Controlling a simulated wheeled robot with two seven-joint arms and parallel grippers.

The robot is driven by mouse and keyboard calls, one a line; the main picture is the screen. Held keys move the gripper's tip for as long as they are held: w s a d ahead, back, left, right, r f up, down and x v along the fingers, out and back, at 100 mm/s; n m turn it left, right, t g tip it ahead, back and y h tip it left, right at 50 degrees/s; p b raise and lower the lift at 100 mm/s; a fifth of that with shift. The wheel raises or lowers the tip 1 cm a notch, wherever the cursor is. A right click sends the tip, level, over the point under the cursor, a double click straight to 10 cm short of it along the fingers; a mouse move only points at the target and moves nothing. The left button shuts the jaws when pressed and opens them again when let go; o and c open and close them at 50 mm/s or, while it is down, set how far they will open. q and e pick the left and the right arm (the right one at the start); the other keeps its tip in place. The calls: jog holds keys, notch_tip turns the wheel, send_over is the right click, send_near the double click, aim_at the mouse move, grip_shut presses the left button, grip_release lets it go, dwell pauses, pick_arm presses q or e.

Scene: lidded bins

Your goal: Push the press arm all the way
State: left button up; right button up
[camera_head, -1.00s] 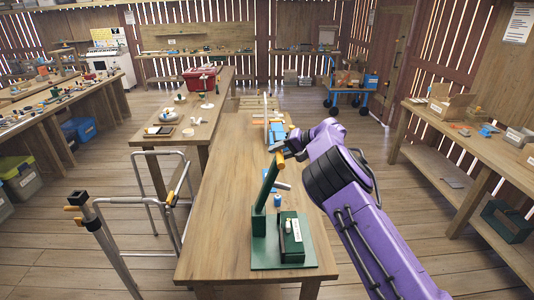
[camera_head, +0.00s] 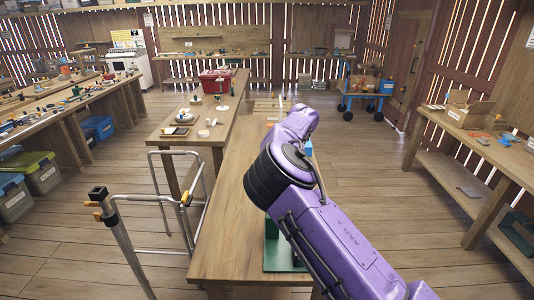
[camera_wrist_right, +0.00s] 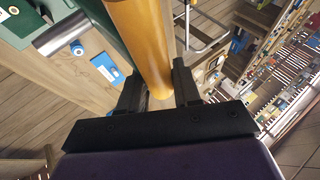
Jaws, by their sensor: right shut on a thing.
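The press is mostly hidden behind my right arm in the head view; only its green base (camera_head: 288,257) and a bit of its green body show at the near end of the table. In the right wrist view, the press arm's orange handle (camera_wrist_right: 143,42) runs between the fingers of my right gripper (camera_wrist_right: 158,86), which is shut on it. A dark green part of the press (camera_wrist_right: 103,28) shows beside the handle. The press arm's present angle is hidden in the head view. My left gripper is in neither view.
The press's wooden table (camera_head: 228,225) has bare surface to the left of my arm. A metal-tube frame with orange tips (camera_head: 120,235) stands left of the table. Another bench (camera_head: 480,165) stands at the right, across open floor.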

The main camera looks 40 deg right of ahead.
jog(key=shift+s+a+f, duration=0.1)
jog(key=shift+s+f, duration=0.05)
jog(key=shift+f, duration=0.35)
jog(key=o, duration=0.9)
jog(key=shift+o, duration=0.3)
jog(key=shift+r, duration=0.35)
jog(key=shift+r, duration=0.1)
jog(key=shift+s+r, duration=0.25)
jog(key=shift+r, duration=0.05)
jog(key=b+v, duration=0.3)
jog(key=v, duration=0.6)
jog(key=shift+s+r, duration=0.2)
